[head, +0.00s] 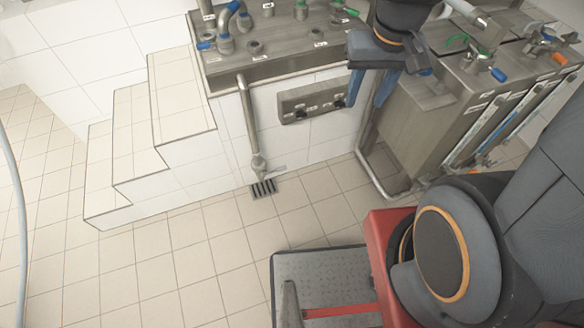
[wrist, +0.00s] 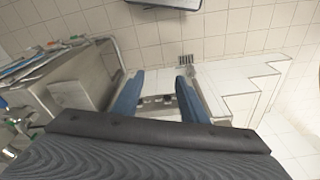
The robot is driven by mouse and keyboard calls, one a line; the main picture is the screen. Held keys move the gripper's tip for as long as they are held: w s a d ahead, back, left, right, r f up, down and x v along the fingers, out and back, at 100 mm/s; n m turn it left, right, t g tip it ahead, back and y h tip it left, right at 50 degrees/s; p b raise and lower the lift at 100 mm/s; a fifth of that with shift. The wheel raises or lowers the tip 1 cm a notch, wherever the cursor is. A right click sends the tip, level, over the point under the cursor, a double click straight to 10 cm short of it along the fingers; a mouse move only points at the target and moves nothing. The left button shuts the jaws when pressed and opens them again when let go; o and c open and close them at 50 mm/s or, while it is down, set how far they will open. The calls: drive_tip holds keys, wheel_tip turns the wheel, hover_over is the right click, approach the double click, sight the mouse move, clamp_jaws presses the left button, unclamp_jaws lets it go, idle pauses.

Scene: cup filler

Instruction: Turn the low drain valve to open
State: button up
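The low drain valve (head: 258,165) is at the bottom of a steel pipe (head: 247,110) running down the white tiled front of the filler. Its pale lever (head: 275,171) points to the right, just above a dark floor drain grate (head: 263,188). My gripper (head: 366,96) is open and empty, pointing down. It is up and to the right of the valve, apart from it. In the wrist view my gripper (wrist: 156,84) shows its two blue fingers wide apart, and the grate (wrist: 186,59) lies beyond them. The valve is not clear there.
White tiled steps (head: 135,145) stand left of the pipe. A steel tank (head: 425,120) with gauge tubes and a bent floor pipe (head: 370,172) is on the right. The filler top (head: 270,45) carries several small valves. A panel (head: 310,98) is on its front. Tiled floor before the drain is clear.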

drive_tip(key=w+a+f+m+g+y+b, duration=0.15)
drive_tip(key=w+f+b, duration=0.25)
drive_tip(key=f+b, duration=0.45)
drive_tip(key=w+a+f+m+g+y+b, duration=0.15)
drive_tip(key=w+f+b, duration=0.35)
drive_tip(key=f, duration=0.7)
drive_tip(key=m+g+y+b, duration=0.4)
drive_tip(key=m+y+b, duration=0.75)
drive_tip(key=b, duration=3.35)
approach(277, 170)
wheel_tip(277, 170, down, 3)
drive_tip(key=a+n+y, duration=0.1)
drive_tip(key=n+y, duration=0.1)
drive_tip(key=y, duration=0.1)
drive_tip(key=shift+b+x, duration=1.3)
drive_tip(key=shift+x, duration=2.9)
drive_tip(key=shift+s+f, duration=0.15)
drive_tip(key=shift+f, duration=0.05)
drive_tip(key=shift+d, duration=0.1)
clamp_jaws()
